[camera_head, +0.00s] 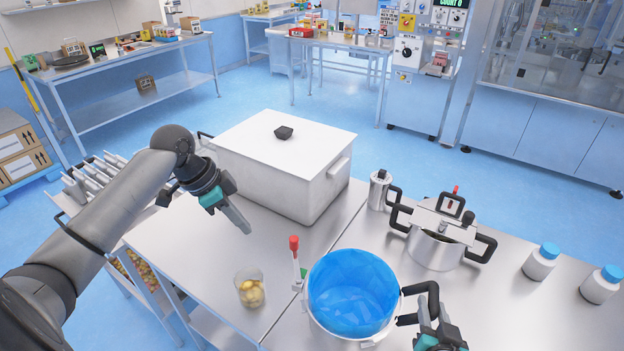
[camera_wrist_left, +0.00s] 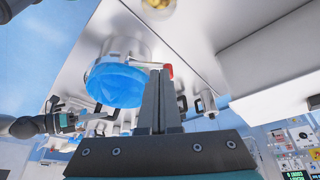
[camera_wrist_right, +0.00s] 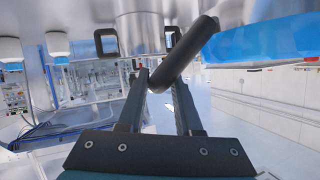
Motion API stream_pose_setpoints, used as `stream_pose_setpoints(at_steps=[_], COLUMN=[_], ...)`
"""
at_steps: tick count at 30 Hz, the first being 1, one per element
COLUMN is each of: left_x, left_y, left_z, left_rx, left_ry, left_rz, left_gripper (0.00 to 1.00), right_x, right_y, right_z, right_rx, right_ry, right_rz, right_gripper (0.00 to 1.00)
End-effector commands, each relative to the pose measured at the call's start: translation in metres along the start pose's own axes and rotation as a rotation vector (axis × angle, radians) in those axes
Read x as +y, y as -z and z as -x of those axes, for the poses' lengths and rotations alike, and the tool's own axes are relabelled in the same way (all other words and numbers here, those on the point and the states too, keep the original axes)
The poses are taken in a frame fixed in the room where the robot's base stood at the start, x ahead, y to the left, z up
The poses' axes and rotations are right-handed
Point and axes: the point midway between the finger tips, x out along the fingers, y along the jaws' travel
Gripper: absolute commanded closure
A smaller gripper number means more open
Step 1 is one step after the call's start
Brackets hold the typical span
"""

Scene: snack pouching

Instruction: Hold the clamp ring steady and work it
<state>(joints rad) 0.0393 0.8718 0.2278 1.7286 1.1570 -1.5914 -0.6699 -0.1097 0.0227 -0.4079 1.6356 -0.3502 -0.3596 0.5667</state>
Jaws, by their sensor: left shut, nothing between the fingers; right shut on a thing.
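A metal pot lined with a blue bag (camera_head: 352,290) stands at the front of the table. Its rim band, which looks like the clamp ring (camera_head: 377,336), shows as a pale edge below the bag. A lever with a red tip (camera_head: 294,243) stands upright at the pot's left side. My right gripper (camera_head: 432,325) is shut on the pot's black right handle (camera_head: 433,296); the handle (camera_wrist_right: 190,50) also shows between its fingers in the right wrist view. My left gripper (camera_head: 246,229) is shut and empty, in the air left of the lever, apart from it.
A clear cup of yellow pieces (camera_head: 250,290) stands left of the pot. A large white lidded box (camera_head: 285,165) is behind. A second lidded pot (camera_head: 438,240), a steel canister (camera_head: 379,190) and two blue-capped bottles (camera_head: 541,262) stand to the right.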

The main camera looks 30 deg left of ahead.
Motion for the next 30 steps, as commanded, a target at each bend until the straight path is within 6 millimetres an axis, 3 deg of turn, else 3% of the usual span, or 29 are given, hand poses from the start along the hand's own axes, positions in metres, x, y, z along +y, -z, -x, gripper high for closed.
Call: stream_pose_setpoints(at_steps=[12, 18, 25, 30], left_x=[-0.004, -0.008, -0.011, -0.015], left_y=[-0.013, -0.021, -0.025, -0.019], left_z=[-0.008, -0.005, -0.007, -0.027], left_rx=[0.198, 0.277, 0.312, 0.313], left_ry=[0.061, 0.071, 0.072, 0.070], left_rz=[0.693, 0.946, 1.052, 1.055], left_gripper=[1.00, 1.00, 1.00, 1.00], right_x=[0.001, 0.001, 0.001, 0.001], right_y=[-0.004, -0.004, -0.004, -0.004], right_z=[0.000, 0.000, 0.000, 0.000], right_rx=[-0.009, -0.009, -0.009, -0.009], right_ry=[-0.003, -0.003, -0.003, -0.003], right_rz=[0.003, 0.003, 0.003, 0.003], right_gripper=[1.00, 1.00, 1.00, 1.00])
